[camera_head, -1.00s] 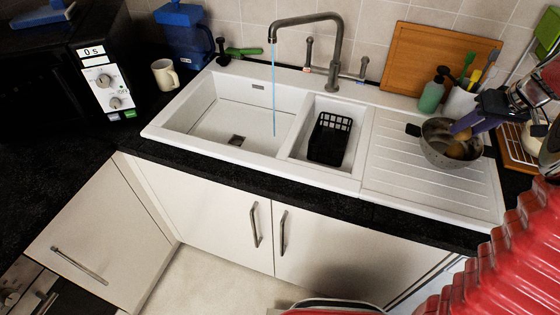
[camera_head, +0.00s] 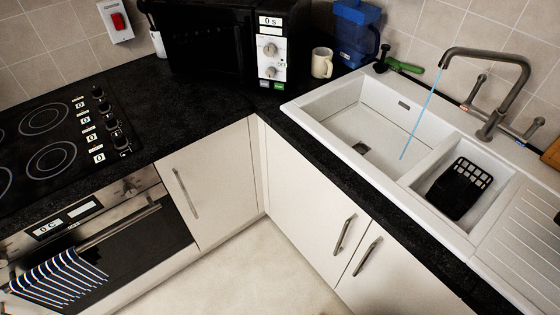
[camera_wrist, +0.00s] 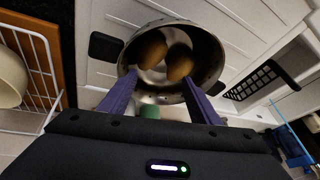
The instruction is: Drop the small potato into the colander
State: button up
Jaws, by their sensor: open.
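The metal colander (camera_wrist: 207,55) sits on the ribbed white drainboard in the wrist view, with a dark handle at its left. Two brown potatoes show inside its rim, one on the left (camera_wrist: 152,48) and one on the right (camera_wrist: 180,63). I cannot tell for sure which is the small one. My gripper (camera_wrist: 160,80) is open, its two purple fingers spread apart at the colander's near rim. Neither finger visibly grips a potato. The head view shows no colander, potato or gripper.
In the head view water runs from the tap (camera_head: 489,62) into the white sink (camera_head: 350,120). A black basket (camera_head: 458,188) sits in the small basin. A mug (camera_head: 321,63), a microwave (camera_head: 210,45) and a hob (camera_head: 50,135) line the counter. A white wire rack (camera_wrist: 35,70) is beside the colander.

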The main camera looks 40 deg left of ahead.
jog(key=v, duration=1.3)
jog(key=shift+s+r, duration=0.2)
jog(key=shift+r, duration=0.1)
dwell(0.6)
